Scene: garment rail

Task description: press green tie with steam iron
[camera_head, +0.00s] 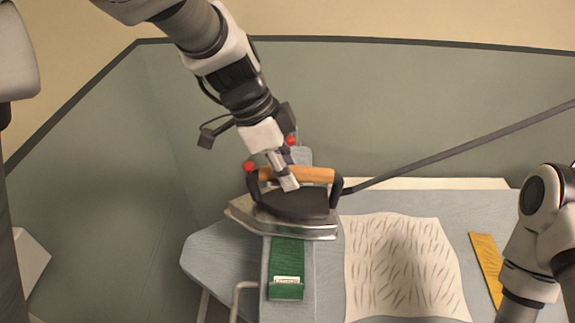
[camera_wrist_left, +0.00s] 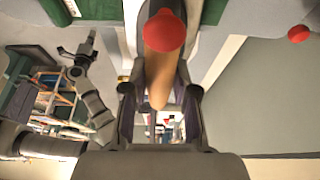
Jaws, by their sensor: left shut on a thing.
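The steam iron (camera_head: 300,204) has a dark top, a silver sole and an orange wooden handle (camera_head: 308,174) with a red knob at its end. The handle also shows in the left wrist view (camera_wrist_left: 160,62). My left gripper (camera_head: 288,184) is shut on this handle. The green tie (camera_head: 287,256) lies lengthwise on a narrow grey board; its lower end with a white label shows in front of the iron. The iron covers the part of the tie behind that. I cannot tell whether the sole touches the tie. My right gripper is small and unclear in the left wrist view (camera_wrist_left: 78,66).
A pale cloth with dark dashes (camera_head: 398,268) lies right of the tie on the grey ironing board (camera_head: 208,262). A yellow strip (camera_head: 486,262) lies further right, beside my right arm. A dark cord runs from the iron to the upper right. Grey panels stand behind.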

